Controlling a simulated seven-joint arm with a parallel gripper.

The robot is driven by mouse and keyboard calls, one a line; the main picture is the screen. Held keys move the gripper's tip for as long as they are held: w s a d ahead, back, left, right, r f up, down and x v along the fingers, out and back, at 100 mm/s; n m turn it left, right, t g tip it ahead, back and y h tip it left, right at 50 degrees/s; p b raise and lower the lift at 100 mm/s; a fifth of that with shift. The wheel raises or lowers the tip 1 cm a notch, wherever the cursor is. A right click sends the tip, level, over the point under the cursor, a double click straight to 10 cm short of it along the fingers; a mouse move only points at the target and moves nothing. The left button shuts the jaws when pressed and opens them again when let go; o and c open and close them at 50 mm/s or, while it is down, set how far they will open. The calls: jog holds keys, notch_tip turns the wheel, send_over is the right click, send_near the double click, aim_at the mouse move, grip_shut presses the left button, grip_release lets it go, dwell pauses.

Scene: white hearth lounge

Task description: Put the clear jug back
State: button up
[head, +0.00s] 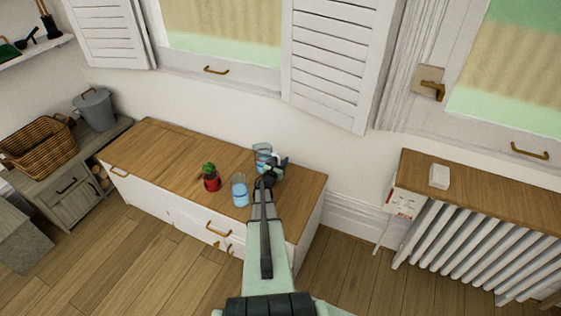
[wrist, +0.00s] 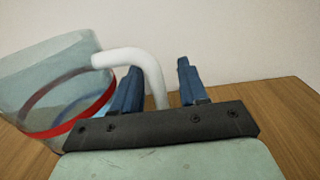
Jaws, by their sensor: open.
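The clear jug (wrist: 50,85) has a white handle and a red band, and it fills the left of the wrist view. In the head view the jug (head: 262,154) stands on the wooden cabinet top (head: 165,155), near its back right. My gripper (wrist: 158,82) is open, with its two blue fingers apart. The jug's white handle (wrist: 130,58) reaches across and comes down between the fingers in the picture. In the head view my gripper (head: 275,166) is just right of the jug, and my arm hides part of the area.
A clear bluish glass (head: 239,190) stands in front of the jug, close to my arm. A red jar with a green top (head: 211,178) stands left of it. The cabinet's left half is clear. A radiator (head: 475,240) stands to the right.

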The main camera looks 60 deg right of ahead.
jog(key=shift+r, duration=0.2)
jog(key=a, duration=1.2)
jog(key=shift+s, duration=0.15)
jog(key=s+a+m+g, duration=0.1)
jog(key=s+a+m, duration=0.1)
jog(key=m, duration=0.1)
jog(key=s+a+m+g+y, duration=0.1)
jog(key=s+a+m+g, duration=0.1)
jog(key=m, duration=0.1)
jog(key=s+a+m+g, duration=0.2)
jog(key=s+m, duration=0.1)
jog(key=m, duration=0.1)
jog(key=shift+f+y, duration=0.3)
jog(key=shift+f, duration=0.05)
jog(key=s+a+f+m+y, duration=0.2)
jog(key=a+y, duration=0.3)
jog(key=a, duration=1.5)
jog(key=s+a+f+m+g+y, duration=0.1)
jog(key=a+f+y, duration=0.4)
jog(key=a, duration=1.4)
jog(key=s+a+f+m+g+y, duration=0.1)
jog(key=s+a+f+m+y, duration=0.2)
jog(key=a, duration=1.7)
jog(key=s+m+y, duration=0.1)
jog(key=m+y, duration=0.1)
jog(key=y, duration=0.1)
jog(key=shift+a+f, duration=0.3)
jog(key=shift+a, duration=0.05)
